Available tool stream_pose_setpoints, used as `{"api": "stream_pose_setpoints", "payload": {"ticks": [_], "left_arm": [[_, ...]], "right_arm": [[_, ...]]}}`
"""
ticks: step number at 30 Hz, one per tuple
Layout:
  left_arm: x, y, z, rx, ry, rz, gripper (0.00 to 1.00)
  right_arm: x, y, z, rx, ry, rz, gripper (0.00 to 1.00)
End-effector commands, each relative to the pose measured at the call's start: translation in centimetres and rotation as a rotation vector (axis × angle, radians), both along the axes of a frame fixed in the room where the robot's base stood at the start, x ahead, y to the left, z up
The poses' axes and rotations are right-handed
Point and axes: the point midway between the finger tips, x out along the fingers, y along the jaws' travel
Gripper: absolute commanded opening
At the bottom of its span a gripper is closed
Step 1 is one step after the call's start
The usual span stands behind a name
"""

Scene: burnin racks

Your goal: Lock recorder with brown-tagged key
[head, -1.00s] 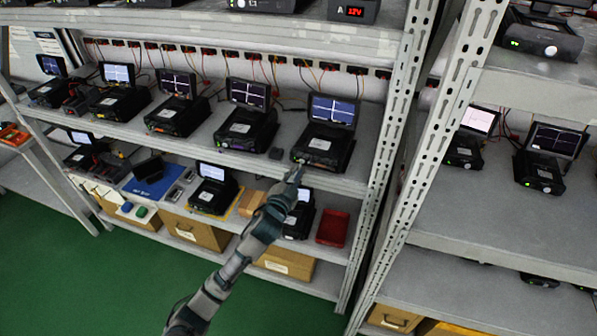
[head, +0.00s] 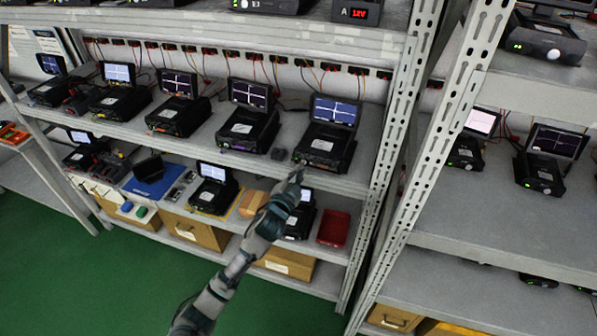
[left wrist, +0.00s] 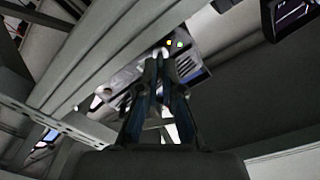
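The recorder (head: 325,147) with its screen raised stands at the right end of the middle shelf. My left gripper (head: 297,177) is just below and in front of its front edge, at the shelf lip. In the left wrist view my left gripper's fingers (left wrist: 161,62) are drawn close together and point at a light front panel (left wrist: 190,66) with green and yellow lights. The fingertips overlap the panel in the picture; I cannot tell if they touch it. No key or brown tag can be made out; the narrow space between the fingertips is too dark to read. My right gripper is out of view.
Similar recorders line the middle shelf to the left, one of them close by (head: 247,130). A small dark block (head: 282,154) lies between them. A red tray (head: 333,229) sits on the lower shelf. A perforated upright (head: 392,150) stands just right. Green floor is clear.

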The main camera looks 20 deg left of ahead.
Motion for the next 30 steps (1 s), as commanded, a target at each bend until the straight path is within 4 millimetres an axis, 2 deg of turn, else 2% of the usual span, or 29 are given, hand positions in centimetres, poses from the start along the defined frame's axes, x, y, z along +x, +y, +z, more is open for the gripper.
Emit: {"api": "stream_pose_setpoints", "payload": {"ticks": [2, 30], "left_arm": [[0.0, 0.1, -0.3, -0.042, 0.015, 0.005, 0.0], [0.0, 0.4, -0.4, -0.894, 0.086, 0.01, 0.0]], "right_arm": [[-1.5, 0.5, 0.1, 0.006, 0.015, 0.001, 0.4], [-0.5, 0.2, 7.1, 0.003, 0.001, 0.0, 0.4]]}}
